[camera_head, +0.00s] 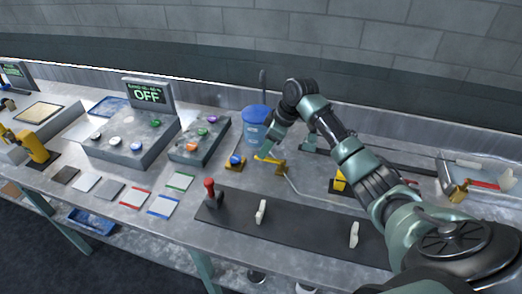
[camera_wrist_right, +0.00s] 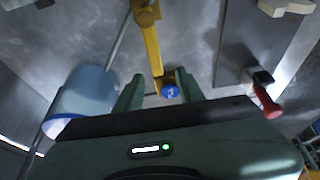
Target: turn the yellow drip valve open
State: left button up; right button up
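The yellow drip valve (camera_head: 274,161) is on the bench right of the blue bucket, with a thin tube running from it. In the right wrist view its yellow bar (camera_wrist_right: 151,45) reaches down toward my fingers. A blue round part on a yellow base (camera_head: 235,163) stands just left of the valve; in the wrist view the blue face (camera_wrist_right: 170,92) shows between the fingers. My right gripper (camera_head: 262,150) hangs close by the valve. Its fingers (camera_wrist_right: 162,93) are apart, near the bar's end; whether they touch it cannot be told. My left gripper is out of view.
The blue-lidded bucket (camera_head: 256,124) stands just behind. A dark mat (camera_head: 300,235) in front carries a red-topped lever (camera_head: 210,190) and white handles. Button panels, one with an "OFF" display (camera_head: 147,95), and coloured cards lie left. A tray (camera_head: 470,180) stands at right.

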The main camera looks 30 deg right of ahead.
jog(key=x, duration=0.2)
jog(key=shift+w+f, duration=0.35)
jog(key=shift+w+a+f, duration=0.1)
jog(key=shift+w+f, duration=0.1)
jog(key=shift+f, duration=0.25)
grip_shut()
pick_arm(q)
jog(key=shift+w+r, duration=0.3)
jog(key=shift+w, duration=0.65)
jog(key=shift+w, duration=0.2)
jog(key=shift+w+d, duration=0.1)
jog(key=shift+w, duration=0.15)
